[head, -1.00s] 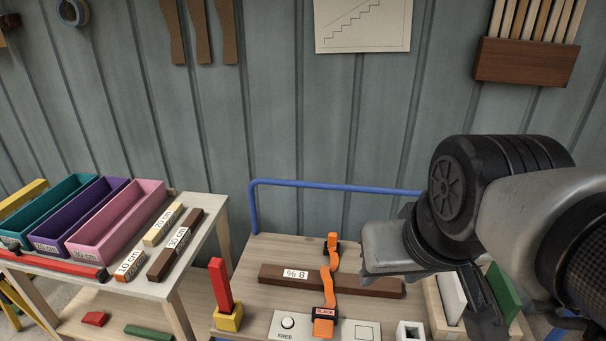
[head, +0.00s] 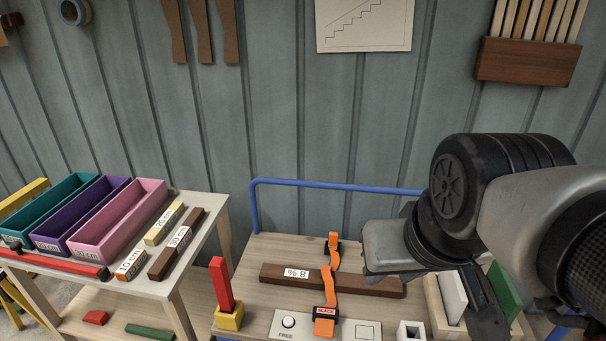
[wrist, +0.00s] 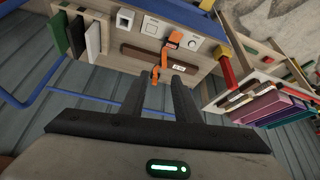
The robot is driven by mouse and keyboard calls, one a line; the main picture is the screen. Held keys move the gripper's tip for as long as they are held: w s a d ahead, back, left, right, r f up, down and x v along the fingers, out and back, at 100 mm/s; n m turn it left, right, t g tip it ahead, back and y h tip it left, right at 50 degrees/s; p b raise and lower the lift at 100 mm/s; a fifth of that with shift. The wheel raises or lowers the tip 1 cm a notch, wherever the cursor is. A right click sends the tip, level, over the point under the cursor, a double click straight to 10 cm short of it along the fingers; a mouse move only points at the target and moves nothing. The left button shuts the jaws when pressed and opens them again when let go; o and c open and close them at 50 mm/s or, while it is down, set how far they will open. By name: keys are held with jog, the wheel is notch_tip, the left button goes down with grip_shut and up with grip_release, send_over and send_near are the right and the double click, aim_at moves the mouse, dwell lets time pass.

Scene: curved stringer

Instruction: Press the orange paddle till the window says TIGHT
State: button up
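The orange paddle (head: 324,328) sits at the near end of an orange strap (head: 330,283) that crosses over a brown beam (head: 375,284) on the wooden bench. A small window (head: 325,311) just behind the paddle appears to read SLACK. The paddle also shows in the wrist view (wrist: 175,37), small and upside down. My gripper (wrist: 160,85) is open and empty in the wrist view, its two dark fingers apart, with the strap's far end beyond them. In the head view my wrist hangs above the right part of the bench, clear of the paddle; the fingers are only partly visible.
A white knob marked FREE (head: 288,322) is left of the paddle. A yellow block with a red upright (head: 221,285) stands further left. A white socket (head: 410,331) and a wooden rack with panels (head: 437,312) stand right. A blue rail (head: 340,187) runs behind.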

jog(key=shift+w+r+n, duration=0.1)
jog(key=shift+w+n, duration=0.3)
jog(key=shift+w, duration=0.2)
grip_shut()
jog(key=w+a+f+n+g+p, duration=0.1)
jog(key=w+f+n+g+p, duration=0.2)
jog(key=w, duration=0.4)
jog(key=w+a+f+n+g+p, duration=0.1)
jog(key=w+a+f+n+g, duration=0.1)
jog(key=w+f+n, duration=0.3)
jog(key=w+a+f+n+g+p, duration=0.1)
jog(key=w+f+n+g, duration=0.1)
jog(key=f, duration=0.5)
jog(key=w+a+f+n+g+p, duration=0.1)
jog(key=w+f+n, duration=0.3)
jog(key=f, duration=0.4)
jog(key=shift+w+a+n+g+y, duration=0.2)
jog(key=shift+a+n+g+y, duration=0.1)
jog(key=shift+n+g, duration=0.15)
